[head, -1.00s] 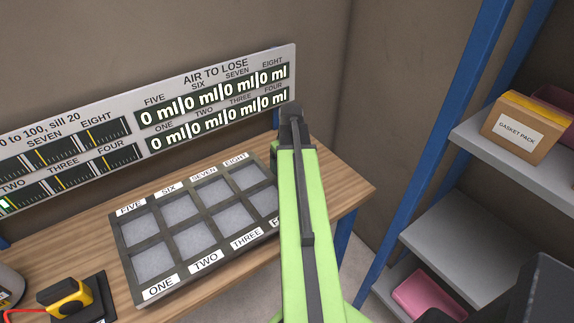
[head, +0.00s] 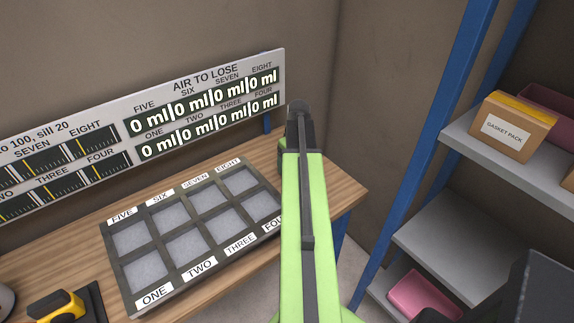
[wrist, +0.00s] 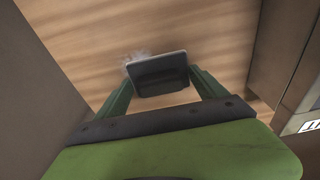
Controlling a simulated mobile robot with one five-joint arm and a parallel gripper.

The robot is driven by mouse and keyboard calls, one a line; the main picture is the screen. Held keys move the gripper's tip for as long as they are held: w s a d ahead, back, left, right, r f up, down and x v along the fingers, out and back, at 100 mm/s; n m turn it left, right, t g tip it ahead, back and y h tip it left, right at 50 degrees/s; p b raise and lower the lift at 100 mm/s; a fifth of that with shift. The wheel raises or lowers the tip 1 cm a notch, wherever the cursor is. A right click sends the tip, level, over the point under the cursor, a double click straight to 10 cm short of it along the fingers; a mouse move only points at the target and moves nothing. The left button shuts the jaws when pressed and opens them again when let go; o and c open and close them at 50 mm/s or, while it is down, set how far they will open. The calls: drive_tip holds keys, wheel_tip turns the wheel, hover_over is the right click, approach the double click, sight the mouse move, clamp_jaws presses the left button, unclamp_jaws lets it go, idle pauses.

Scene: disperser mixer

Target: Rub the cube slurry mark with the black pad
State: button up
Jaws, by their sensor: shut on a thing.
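My gripper (wrist: 160,82) is shut on the black pad (wrist: 158,68), which lies between its two green fingers in the wrist view. The pad has a pale rim along its far edge. A faint whitish smear, the slurry mark (wrist: 136,57), shows on the wooden bench just past the pad's far left edge. The pad covers part of that spot. Whether the pad touches the wood is hard to tell. In the head view my green arm reaches to the bench's back right, and it hides the fingers, the pad and the mark.
A dark tray (head: 152,246) with labelled, pale-filled compartments sits on the bench (head: 336,187), left of my arm. A readout board (head: 200,88) stands behind it. A yellow tape measure (head: 56,306) is front left. Shelves (head: 455,238) with a gasket box (head: 511,131) stand right.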

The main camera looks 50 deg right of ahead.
sight(277, 176)
drive_tip(key=shift+s+d, duration=0.2)
drive_tip(key=shift+d, duration=0.65)
drive_tip(key=shift+s+d, duration=0.2)
drive_tip(key=shift+d, duration=0.65)
drive_tip(key=shift+s+d, duration=0.2)
drive_tip(key=shift+d, duration=0.65)
drive_tip(key=shift+r, duration=0.15)
drive_tip(key=shift+w+a+f, duration=0.1)
drive_tip(key=shift+w+a, duration=0.1)
drive_tip(key=shift+a, duration=0.7)
drive_tip(key=shift+w+a+f, duration=0.1)
drive_tip(key=shift+w+a, duration=0.05)
drive_tip(key=shift+a, duration=0.75)
drive_tip(key=shift+w+a, duration=0.25)
drive_tip(key=shift+a, duration=0.8)
drive_tip(key=shift+w+a, duration=0.25)
drive_tip(key=shift+a, duration=0.75)
drive_tip(key=shift+w+a, duration=0.2)
drive_tip(key=shift+a, duration=0.75)
drive_tip(key=shift+w+a, duration=0.2)
drive_tip(key=shift+a, duration=0.75)
drive_tip(key=shift+r, duration=0.1)
